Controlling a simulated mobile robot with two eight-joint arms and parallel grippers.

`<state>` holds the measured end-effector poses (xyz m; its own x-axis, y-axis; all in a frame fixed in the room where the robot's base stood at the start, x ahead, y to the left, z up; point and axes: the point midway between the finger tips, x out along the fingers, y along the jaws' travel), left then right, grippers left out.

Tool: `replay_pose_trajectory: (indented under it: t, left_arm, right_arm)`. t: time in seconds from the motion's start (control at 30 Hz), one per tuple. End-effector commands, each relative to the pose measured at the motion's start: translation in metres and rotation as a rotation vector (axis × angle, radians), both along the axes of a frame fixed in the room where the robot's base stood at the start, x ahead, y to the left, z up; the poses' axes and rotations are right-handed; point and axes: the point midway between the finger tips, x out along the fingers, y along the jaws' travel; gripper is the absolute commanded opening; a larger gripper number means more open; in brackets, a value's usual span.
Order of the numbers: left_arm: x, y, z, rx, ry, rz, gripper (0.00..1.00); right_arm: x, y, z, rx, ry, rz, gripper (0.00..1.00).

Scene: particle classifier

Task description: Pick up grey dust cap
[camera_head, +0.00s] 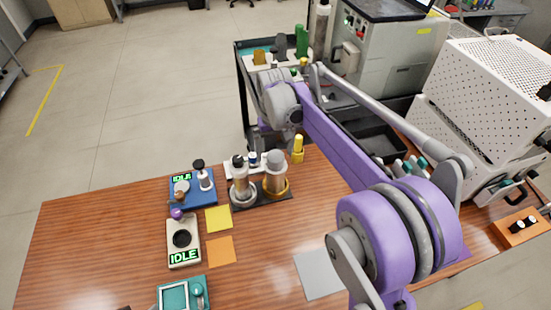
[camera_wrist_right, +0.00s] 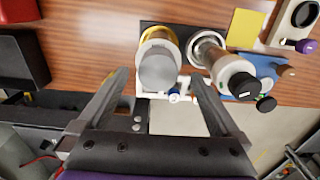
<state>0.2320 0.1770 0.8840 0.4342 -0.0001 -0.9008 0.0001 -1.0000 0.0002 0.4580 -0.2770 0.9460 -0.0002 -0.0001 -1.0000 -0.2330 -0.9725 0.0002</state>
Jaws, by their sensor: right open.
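The grey dust cap (camera_head: 275,156) tops the right-hand cylinder, which stands upright in a yellow ring on a dark base (camera_head: 262,203). In the right wrist view the cap (camera_wrist_right: 158,70) shows as a grey disc seen from above, between the two finger lines. My right gripper (camera_wrist_right: 160,77) is open, with one dark finger to each side of the cap in the picture and nothing held. Its height above the cap is hard to tell. In the head view my right arm largely hides this gripper. My left gripper is not in view.
A second cylinder with a black cap (camera_head: 238,161) stands close beside, in a silver ring. A small yellow bottle (camera_head: 298,146) is just right. A blue device (camera_head: 190,200) and white scale (camera_head: 183,255) are left. The table's left front is clear.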

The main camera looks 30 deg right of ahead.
Motion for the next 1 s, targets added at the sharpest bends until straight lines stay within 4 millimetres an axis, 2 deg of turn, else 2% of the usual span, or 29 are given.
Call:
replay_pose_trajectory:
  t: [0.1,0.2,0.47,0.57,0.9,0.97,1.0]
  left_arm:
    - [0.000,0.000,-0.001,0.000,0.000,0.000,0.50]
    - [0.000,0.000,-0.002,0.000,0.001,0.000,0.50]
    - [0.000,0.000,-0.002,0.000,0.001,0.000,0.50]
    - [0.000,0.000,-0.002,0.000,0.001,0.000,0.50]
    - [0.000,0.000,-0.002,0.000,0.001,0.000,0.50]
    - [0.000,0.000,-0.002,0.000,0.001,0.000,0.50]
    - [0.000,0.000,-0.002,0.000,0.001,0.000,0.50]
  right_arm:
    - [-0.002,-0.002,-0.019,0.000,0.000,0.000,1.00]
    - [-0.002,-0.002,-0.029,0.000,0.000,0.000,1.00]
    - [-0.002,-0.002,-0.032,0.000,0.000,0.000,1.00]
    - [-0.002,-0.002,-0.032,0.000,0.000,0.000,0.86]
    - [-0.002,-0.002,-0.032,0.000,0.000,-0.001,0.24]
    - [-0.002,-0.002,-0.032,0.000,0.000,-0.001,0.14]
    - [-0.002,-0.002,-0.032,0.000,0.000,-0.001,0.11]
